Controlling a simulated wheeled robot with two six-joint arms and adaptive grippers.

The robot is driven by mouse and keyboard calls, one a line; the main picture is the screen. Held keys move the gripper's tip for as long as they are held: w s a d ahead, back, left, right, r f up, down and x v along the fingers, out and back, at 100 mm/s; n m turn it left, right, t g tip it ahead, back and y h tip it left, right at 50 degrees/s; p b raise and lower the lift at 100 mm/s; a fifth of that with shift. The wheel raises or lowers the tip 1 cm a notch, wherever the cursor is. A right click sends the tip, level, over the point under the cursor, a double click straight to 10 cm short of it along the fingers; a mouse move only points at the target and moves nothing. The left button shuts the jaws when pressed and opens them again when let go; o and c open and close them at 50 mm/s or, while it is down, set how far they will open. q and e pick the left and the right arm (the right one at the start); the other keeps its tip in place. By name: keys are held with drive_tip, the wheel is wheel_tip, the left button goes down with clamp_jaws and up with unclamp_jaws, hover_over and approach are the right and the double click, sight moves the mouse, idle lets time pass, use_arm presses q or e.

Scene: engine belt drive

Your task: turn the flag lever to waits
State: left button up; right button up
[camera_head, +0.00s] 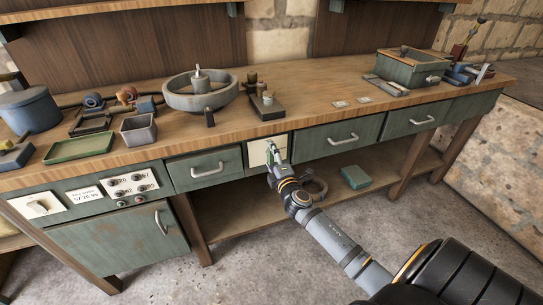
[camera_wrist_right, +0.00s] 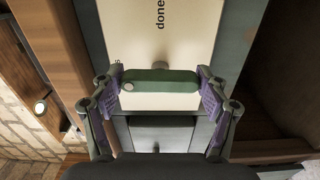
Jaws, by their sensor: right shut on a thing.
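The flag lever (camera_wrist_right: 160,82) is a short green bar in front of a cream plate (camera_wrist_right: 185,45) in the right wrist view. The plate bears the word "done" and, at the left, a lettering that is mostly hidden, ending in "s". My right gripper (camera_head: 271,160) is at this plate on the bench front, and the plate also shows in the head view (camera_head: 256,155). In the right wrist view, the purple finger pads of the right gripper (camera_wrist_right: 160,94) sit at both ends of the bar, shut on it. My left gripper is not in view.
Green drawers with handles (camera_head: 343,139) flank the plate. A panel with knobs (camera_head: 131,187) is at the left. The bench top (camera_head: 310,110) holds a grey pulley wheel (camera_head: 199,97), trays and a green box (camera_head: 413,68). A green item (camera_head: 355,177) lies on the lower shelf.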

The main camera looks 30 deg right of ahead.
drive_tip(key=shift+n, duration=0.3)
drive_tip(key=o, duration=1.2)
drive_tip(key=shift+c, duration=0.2)
drive_tip(key=v, duration=1.2)
